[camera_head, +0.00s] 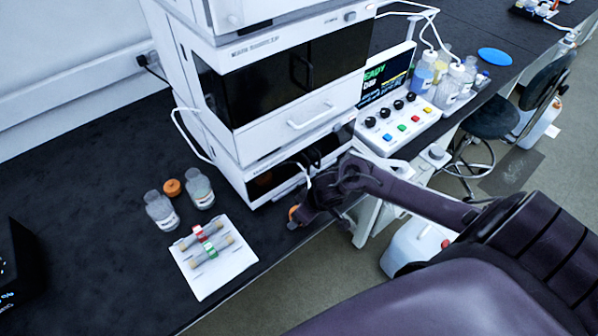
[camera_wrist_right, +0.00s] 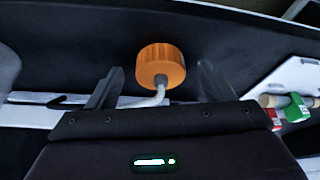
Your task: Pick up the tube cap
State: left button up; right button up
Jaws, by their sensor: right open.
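The tube cap (camera_wrist_right: 160,65) is an orange ribbed cap with a grey fitting and a pale tube (camera_wrist_right: 150,101) curving away from it. In the wrist view it appears between the two spread fingers of my right gripper (camera_wrist_right: 160,78), with a gap on each side. How far beyond the fingertips it lies is hard to tell. In the head view my right gripper (camera_head: 308,212) is low in front of the instrument stack, by the bench edge, and a bit of the orange cap (camera_head: 293,213) shows at its left. My left gripper is not in view.
A loose orange cap (camera_head: 172,187) lies between two clear bottles (camera_head: 160,211) (camera_head: 200,190). A white tray (camera_head: 214,276) holds columns with red and green clips. The instrument stack (camera_head: 285,85) rises close behind my right gripper.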

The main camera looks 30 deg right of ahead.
jog(key=shift+w+f, duration=0.25)
jog(key=shift+f, duration=0.3)
jog(key=shift+a, duration=0.1)
jog(key=c, duration=1.1)
jog(key=shift+r, duration=0.15)
